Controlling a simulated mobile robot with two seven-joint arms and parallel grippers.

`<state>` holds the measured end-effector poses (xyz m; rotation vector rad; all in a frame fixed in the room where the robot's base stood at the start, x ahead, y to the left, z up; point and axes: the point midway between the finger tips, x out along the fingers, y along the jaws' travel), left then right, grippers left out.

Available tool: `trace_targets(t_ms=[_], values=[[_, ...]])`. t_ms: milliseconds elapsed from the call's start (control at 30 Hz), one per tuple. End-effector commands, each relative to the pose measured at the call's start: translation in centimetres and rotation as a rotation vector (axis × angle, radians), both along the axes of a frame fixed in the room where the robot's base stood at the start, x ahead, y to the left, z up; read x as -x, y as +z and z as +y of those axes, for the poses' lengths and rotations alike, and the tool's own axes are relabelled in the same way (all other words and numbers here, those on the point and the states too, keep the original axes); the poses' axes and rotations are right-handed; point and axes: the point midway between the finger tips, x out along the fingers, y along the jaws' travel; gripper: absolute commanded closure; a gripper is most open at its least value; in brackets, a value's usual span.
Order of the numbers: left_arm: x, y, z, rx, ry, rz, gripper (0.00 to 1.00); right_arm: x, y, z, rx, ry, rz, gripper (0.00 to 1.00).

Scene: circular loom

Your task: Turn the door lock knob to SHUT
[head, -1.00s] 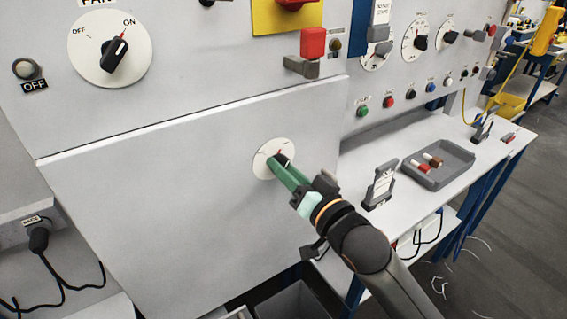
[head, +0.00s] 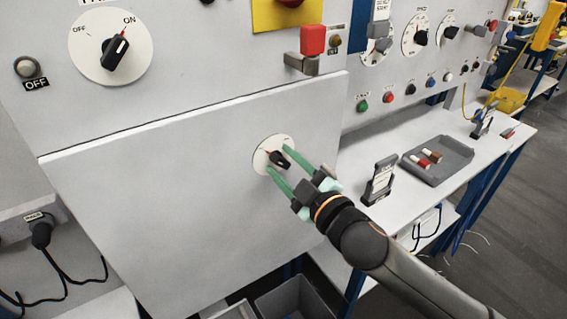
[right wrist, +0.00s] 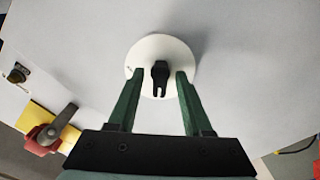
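The lock knob (head: 279,160) is a black lever with a red tip on a round white dial (head: 262,146), set on the light grey door (head: 150,200). Its red tip points to the upper left of the dial. The dial's lettering is too small to read. My right gripper (head: 277,160) is open, with one green finger on each side of the knob. In the right wrist view the knob (right wrist: 160,76) stands between the fingers, with a gap on both sides. My left gripper is not in view.
Above the door are the fan knob (head: 117,52) and a red-handled lever (head: 312,42). To the right, a worktop (head: 350,150) carries a small stand (head: 380,180) and a grey tray (head: 462,158). Grey bins (head: 295,298) stand below the door.

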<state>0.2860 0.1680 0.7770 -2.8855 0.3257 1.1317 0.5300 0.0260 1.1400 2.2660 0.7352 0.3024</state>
Motion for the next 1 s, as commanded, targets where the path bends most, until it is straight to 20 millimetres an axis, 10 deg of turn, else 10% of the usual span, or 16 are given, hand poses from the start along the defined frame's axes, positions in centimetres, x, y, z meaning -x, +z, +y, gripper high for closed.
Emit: trace_targets(t_ms=[1000], values=[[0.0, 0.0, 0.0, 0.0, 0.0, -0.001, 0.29, 5.7, 0.0, -4.1, -0.003, 0.0, 0.002, 0.5]])
